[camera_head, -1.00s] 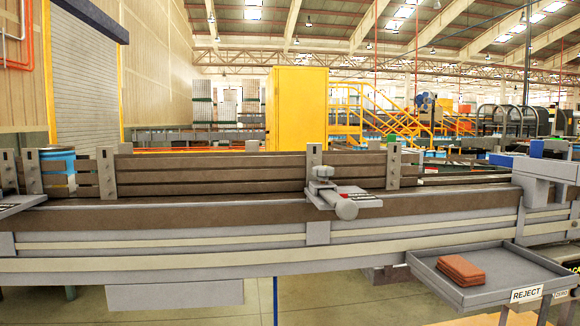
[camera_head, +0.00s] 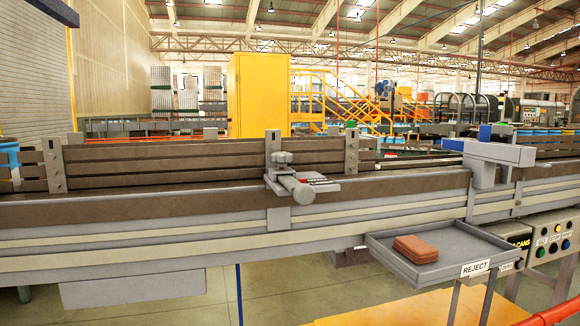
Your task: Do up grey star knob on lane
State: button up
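I cannot tell how tight the knob is. My gripper is not in view.
A grey reject tray (camera_head: 450,243) holding reddish-brown slabs (camera_head: 415,247) juts out at front right. A grey and blue housing (camera_head: 495,152) bridges the lane on the right. A button panel (camera_head: 552,240) is at far right. Open floor shows below the lane.

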aim_at(281, 158)
jog(key=i+j+z, duration=0.1)
jog(key=z, duration=0.3)
jog(key=i+j+z, duration=0.15)
jog(key=z, duration=0.2)
jog(key=i+j+z, duration=0.15)
jog(key=z, duration=0.25)
jog(key=i, duration=0.05)
